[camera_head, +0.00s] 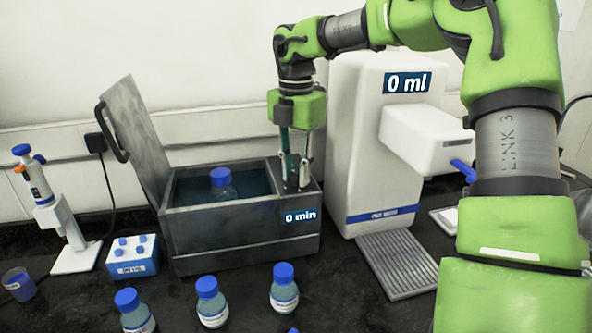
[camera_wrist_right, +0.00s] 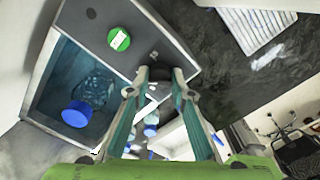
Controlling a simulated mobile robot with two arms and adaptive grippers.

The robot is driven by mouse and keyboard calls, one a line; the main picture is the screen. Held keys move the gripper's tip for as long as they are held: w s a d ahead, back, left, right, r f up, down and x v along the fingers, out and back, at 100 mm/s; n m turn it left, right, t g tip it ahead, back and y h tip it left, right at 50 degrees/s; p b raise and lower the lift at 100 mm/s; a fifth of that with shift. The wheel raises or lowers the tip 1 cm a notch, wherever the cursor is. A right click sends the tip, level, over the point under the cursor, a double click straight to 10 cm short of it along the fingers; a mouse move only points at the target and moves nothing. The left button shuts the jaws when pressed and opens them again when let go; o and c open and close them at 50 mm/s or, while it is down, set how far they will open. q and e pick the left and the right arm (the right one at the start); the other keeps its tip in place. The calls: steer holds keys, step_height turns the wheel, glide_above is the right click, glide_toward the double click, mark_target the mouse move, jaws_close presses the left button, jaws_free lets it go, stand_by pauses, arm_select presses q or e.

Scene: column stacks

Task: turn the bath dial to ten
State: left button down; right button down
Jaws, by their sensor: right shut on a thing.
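The grey metal bath (camera_head: 245,247) stands open in the head view, with its lid (camera_head: 135,130) tilted up at the left. Its front display (camera_head: 300,216) reads "0 min". My right gripper (camera_head: 297,186) points down onto the bath's right top panel. In the right wrist view its fingertips (camera_wrist_right: 160,75) are shut on the dark bath dial (camera_wrist_right: 157,90), which they mostly hide. A green round button (camera_wrist_right: 119,39) lies beside them on the same panel. My left gripper is in neither view.
A blue-capped bottle (camera_head: 222,184) stands in the bath's water. Several more bottles (camera_head: 284,290) stand in front. A white water dispenser (camera_head: 352,150) reading "0 ml" is close on the right. A pipette stand (camera_head: 68,225) and a small rack (camera_head: 133,256) are at the left.

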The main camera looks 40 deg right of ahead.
mark_target(296, 172)
steer(key=c, duration=1.8)
jaws_free()
step_height(296, 172, up, 12)
steer(key=shift+r, duration=0.1)
